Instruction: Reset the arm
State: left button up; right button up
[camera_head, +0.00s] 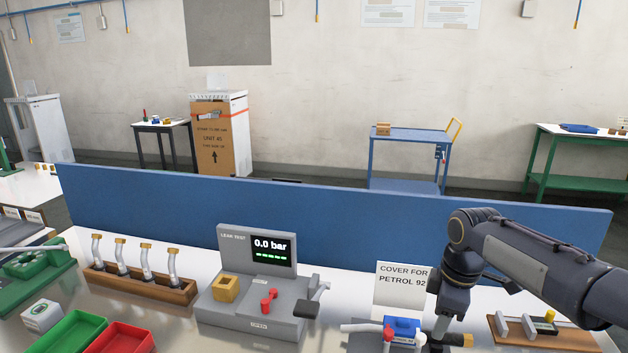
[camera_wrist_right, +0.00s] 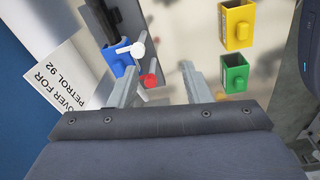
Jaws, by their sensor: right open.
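My right arm comes in from the right in the head view and bends down at the front right of the bench. Its gripper (camera_head: 441,332) is low over the bench, beside a blue block (camera_head: 403,327) with a white tube and a red knob. In the right wrist view the two fingers (camera_wrist_right: 160,82) are apart with nothing held between them. The blue block (camera_wrist_right: 118,58) and red knob (camera_wrist_right: 150,80) show near the left finger. My left gripper is not in view.
A card reading "COVER FOR PETROL 92" (camera_head: 402,284) stands behind the blue block. A leak test unit (camera_head: 258,250) stands left of it. A blue partition (camera_head: 330,210) bounds the bench's back.

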jog(key=s+a+f+m+t+y, duration=0.1)
jog(key=s+a+m+t, duration=0.1)
jog(key=s+m, duration=0.5)
jog(key=s+a+f+m+t+y, duration=0.2)
jog(key=s+m, duration=0.5)
jog(key=s, duration=1.1)
jog(key=shift+a+m+t, duration=0.3)
jog(key=shift+a+t, duration=0.1)
jog(key=shift+a, duration=0.45)
jog(key=shift+f, duration=0.1)
